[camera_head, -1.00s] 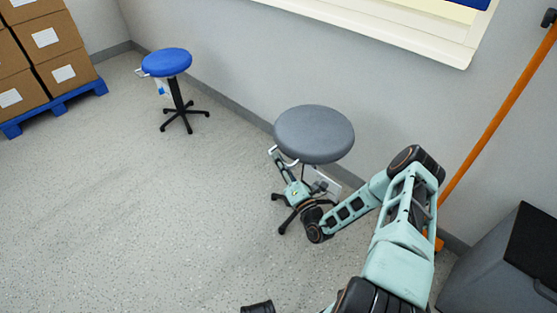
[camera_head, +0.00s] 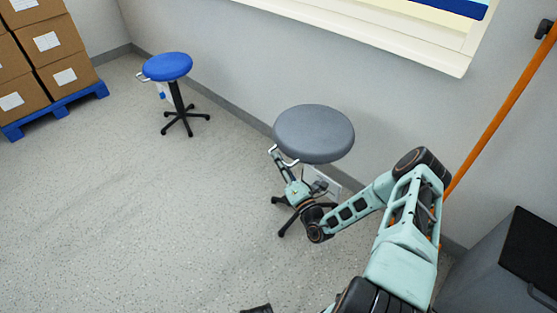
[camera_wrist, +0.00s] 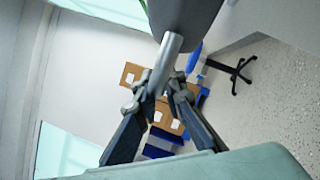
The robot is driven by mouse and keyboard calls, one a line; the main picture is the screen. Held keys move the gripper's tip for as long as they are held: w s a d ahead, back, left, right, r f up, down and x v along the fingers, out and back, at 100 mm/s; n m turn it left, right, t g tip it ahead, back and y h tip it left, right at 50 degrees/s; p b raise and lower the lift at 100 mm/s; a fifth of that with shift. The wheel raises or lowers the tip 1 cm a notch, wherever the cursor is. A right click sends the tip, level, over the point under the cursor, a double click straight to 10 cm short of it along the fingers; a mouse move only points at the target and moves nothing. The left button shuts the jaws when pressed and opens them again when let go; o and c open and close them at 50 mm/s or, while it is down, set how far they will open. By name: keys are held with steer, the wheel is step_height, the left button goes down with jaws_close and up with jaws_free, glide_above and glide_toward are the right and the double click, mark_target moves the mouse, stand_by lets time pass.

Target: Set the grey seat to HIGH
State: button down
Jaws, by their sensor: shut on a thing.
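The grey seat (camera_head: 314,134) is a round stool top on a dark stand, with a bent metal lever (camera_head: 285,160) sticking out under its left side. My gripper (camera_head: 276,156) is under the seat's left edge, at the lever. In the wrist view, the grey seat (camera_wrist: 185,14) hangs at the top and the lever's metal bar (camera_wrist: 165,60) runs down from it between my fingers. My gripper (camera_wrist: 160,91) is shut on this bar. The stool's stand is partly hidden behind my arm. No HIGH marking is readable.
A blue stool (camera_head: 168,67) stands at the back left by the wall. Boxes (camera_head: 45,42) sit on a blue pallet (camera_head: 60,110) at the far left. An orange pole (camera_head: 500,105) and a dark grey bin (camera_head: 500,270) are at the right. The left floor is clear.

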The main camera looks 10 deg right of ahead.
steer(key=shift+r, duration=0.3)
steer(key=c, duration=2)
jaws_free()
steer(key=shift+s+d+f, duration=0.15)
steer(key=shift+s+f, duration=0.05)
steer(key=shift+s, duration=0.2)
steer(key=v, duration=1.1)
steer(key=shift+r, duration=0.1)
